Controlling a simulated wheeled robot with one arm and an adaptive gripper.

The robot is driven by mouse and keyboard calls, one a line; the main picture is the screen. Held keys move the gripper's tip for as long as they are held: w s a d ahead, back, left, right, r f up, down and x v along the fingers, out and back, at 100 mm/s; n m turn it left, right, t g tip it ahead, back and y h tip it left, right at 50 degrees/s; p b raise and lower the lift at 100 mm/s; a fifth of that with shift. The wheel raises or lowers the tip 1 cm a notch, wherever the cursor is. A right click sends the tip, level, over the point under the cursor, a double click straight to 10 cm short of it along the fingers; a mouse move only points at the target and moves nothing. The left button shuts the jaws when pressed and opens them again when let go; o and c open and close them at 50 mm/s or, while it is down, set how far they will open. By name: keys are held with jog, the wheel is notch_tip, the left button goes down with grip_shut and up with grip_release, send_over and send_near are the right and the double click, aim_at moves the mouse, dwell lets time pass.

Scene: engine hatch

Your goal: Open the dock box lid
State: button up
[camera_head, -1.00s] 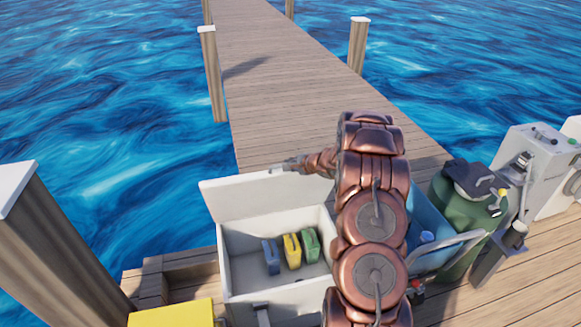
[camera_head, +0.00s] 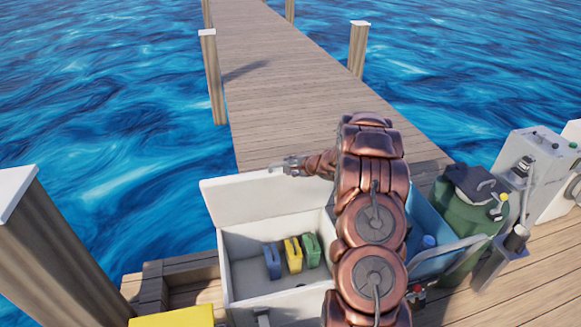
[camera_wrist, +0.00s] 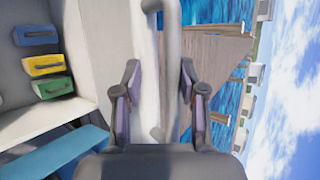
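The white dock box (camera_head: 228,270) stands open on the dock, below centre in the head view. Its lid (camera_head: 255,198) stands raised at the back, close to upright. My gripper (camera_head: 285,165) is at the lid's top edge, near its right part. In the wrist view my gripper (camera_wrist: 160,72) has its two fingers spread apart. The lid's pale edge (camera_wrist: 148,50) and a light bar show between the fingers, with a gap to the right finger. I cannot tell whether the left finger touches the lid. My arm hides the box's right side.
Blue, yellow (camera_head: 293,255) and green containers stand inside the box. A blue bin (camera_head: 428,250), a green tank (camera_head: 465,205) and a grey pedestal (camera_head: 540,160) stand to the right. A yellow lid (camera_head: 175,317) and a wooden post (camera_head: 50,250) are at left. The walkway behind is clear.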

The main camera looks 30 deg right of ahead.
jog(key=v, duration=1.2)
dwell(0.6)
